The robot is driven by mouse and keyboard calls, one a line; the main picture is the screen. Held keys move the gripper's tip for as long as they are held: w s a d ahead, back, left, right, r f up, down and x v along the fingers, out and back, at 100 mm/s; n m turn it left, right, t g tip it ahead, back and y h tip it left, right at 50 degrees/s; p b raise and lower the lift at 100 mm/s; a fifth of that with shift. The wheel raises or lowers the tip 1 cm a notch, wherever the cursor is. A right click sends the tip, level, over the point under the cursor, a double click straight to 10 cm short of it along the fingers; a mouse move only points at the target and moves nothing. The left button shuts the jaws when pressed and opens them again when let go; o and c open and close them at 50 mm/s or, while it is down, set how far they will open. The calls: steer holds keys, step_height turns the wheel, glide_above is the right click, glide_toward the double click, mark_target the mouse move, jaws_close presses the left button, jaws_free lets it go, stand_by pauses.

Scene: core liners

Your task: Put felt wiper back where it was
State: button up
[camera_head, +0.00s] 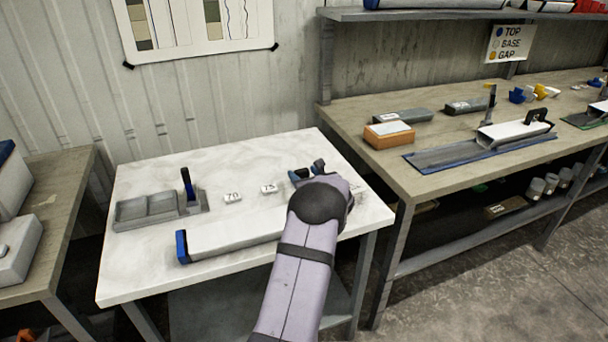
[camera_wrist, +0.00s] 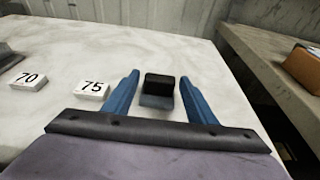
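A small block with a black top and a blue-grey lower part, which looks like the felt wiper (camera_wrist: 158,90), stands on the white table in the wrist view. My gripper (camera_wrist: 159,76) is open, with one blue finger on each side of the block and gaps showing on both sides. In the head view my gripper (camera_head: 308,170) is low over the table's back right part. My wrist hides most of that spot, so I cannot make out the block there.
Number tags 70 (camera_head: 232,198) and 75 (camera_head: 269,188) lie left of my gripper. A grey tray (camera_head: 148,208) with a blue upright piece (camera_head: 187,184) stands at left. A long pale liner with a blue end (camera_head: 182,247) lies along the front. A wooden bench (camera_head: 380,140) adjoins at right.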

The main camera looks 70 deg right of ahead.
steer(key=shift+r, duration=0.15)
steer(key=b+v, duration=0.1)
steer(key=v, duration=1.1)
steer(key=shift+r, duration=0.1)
stand_by(0.5)
